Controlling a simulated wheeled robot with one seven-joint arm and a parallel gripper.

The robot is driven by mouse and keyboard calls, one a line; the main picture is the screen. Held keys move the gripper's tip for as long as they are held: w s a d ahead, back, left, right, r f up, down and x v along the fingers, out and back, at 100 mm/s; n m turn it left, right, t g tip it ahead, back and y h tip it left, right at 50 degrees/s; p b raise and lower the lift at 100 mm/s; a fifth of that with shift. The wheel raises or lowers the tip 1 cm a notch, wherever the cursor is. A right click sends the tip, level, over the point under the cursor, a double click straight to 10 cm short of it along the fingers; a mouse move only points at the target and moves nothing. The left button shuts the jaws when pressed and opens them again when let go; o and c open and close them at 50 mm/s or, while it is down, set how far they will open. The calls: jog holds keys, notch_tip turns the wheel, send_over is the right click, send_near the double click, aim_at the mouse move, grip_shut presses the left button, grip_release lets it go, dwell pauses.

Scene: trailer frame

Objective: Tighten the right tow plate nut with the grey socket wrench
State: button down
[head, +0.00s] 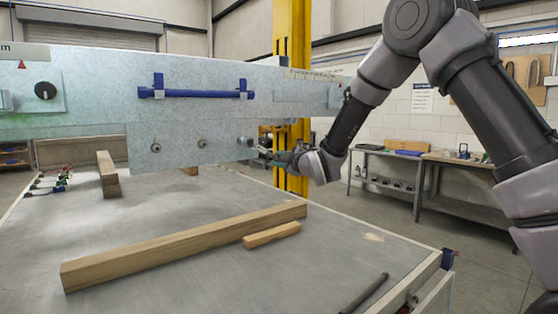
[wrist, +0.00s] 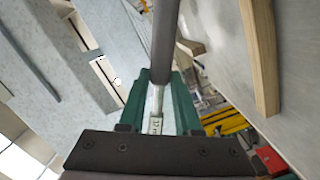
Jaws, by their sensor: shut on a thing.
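The pale trailer frame (head: 75,90) has a lower plate (head: 180,160) with a left nut (head: 156,147) and a middle nut (head: 202,143). The right nut area, near the plate's right edge, is partly covered by the tool end. My gripper (head: 284,157) is just right of the plate. In the wrist view my green fingers (wrist: 160,95) are shut on the grey socket wrench (wrist: 165,40), around its silver part. Its dark grey length runs up out of that view. In the head view the wrench's end is at the right nut, but I cannot tell whether it is seated.
Wooden beams (head: 185,245) lie on the grey table (head: 130,220) below the plate. A dark rod (head: 364,293) lies near the table's front right. A yellow post (head: 292,70) stands behind my gripper. A blue handle (head: 196,93) is on the frame. Workbenches stand at right.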

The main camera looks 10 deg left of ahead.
jog(key=shift+s+a+f+m, duration=0.35)
jog(key=shift+s+f+m, duration=0.1)
jog(key=shift+f+m, duration=0.3)
jog(key=shift+s+a+f+m+g, duration=0.45)
jog(key=shift+f+m, duration=0.2)
jog(key=shift+m, duration=0.2)
jog(key=shift+s+a+f+m, duration=0.5)
jog(key=shift+s+f+m, duration=0.1)
jog(key=shift+m, duration=0.2)
